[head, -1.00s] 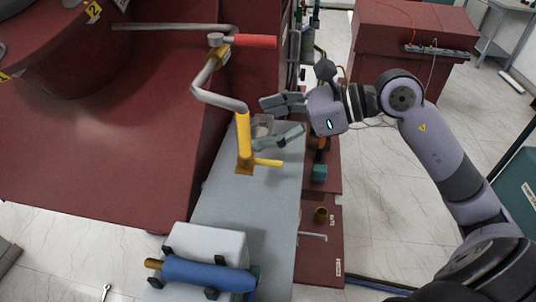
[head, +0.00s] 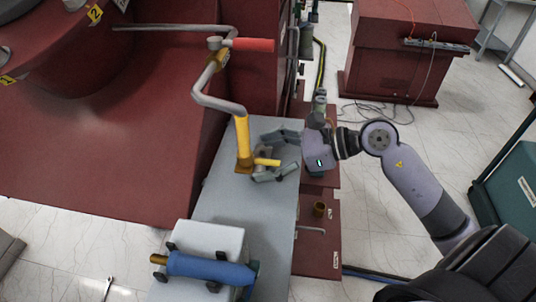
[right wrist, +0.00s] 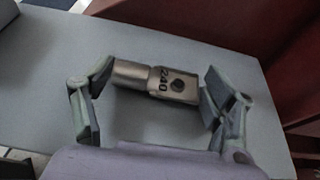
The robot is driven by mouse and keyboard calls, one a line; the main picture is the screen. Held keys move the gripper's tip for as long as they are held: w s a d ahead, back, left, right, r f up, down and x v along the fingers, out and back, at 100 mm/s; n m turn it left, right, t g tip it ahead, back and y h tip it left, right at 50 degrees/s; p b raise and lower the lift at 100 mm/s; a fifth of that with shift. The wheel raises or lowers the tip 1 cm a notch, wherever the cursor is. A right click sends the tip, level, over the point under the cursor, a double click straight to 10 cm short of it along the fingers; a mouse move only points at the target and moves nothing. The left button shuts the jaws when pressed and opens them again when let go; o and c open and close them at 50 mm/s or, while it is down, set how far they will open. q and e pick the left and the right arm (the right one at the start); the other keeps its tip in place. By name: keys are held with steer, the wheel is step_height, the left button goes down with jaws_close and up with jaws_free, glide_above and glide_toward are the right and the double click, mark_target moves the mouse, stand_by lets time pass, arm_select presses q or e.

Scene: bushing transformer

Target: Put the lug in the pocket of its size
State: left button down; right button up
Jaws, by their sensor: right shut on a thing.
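The lug (right wrist: 155,82) is a metal barrel with a flat palm, a dark hole and the marking 240. It lies sideways between the two fingers of my right gripper (right wrist: 157,104), which is shut on it. In the head view the right gripper (head: 276,156) is over the grey bench top, beside the yellow post, and the lug (head: 262,158) shows only partly between its fingers. No pocket can be made out in either view. My left gripper is not in view.
The yellow post (head: 242,145) with a bent pipe and red handle (head: 252,45) stands close left of the right gripper. A white block (head: 208,240) with a blue cylinder (head: 210,268) is at the near end of the grey bench (head: 245,205). The bench between is clear.

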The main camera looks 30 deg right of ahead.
steer(key=o, duration=1.2)
steer(key=shift+f, duration=0.1)
steer(key=shift+o, duration=0.2)
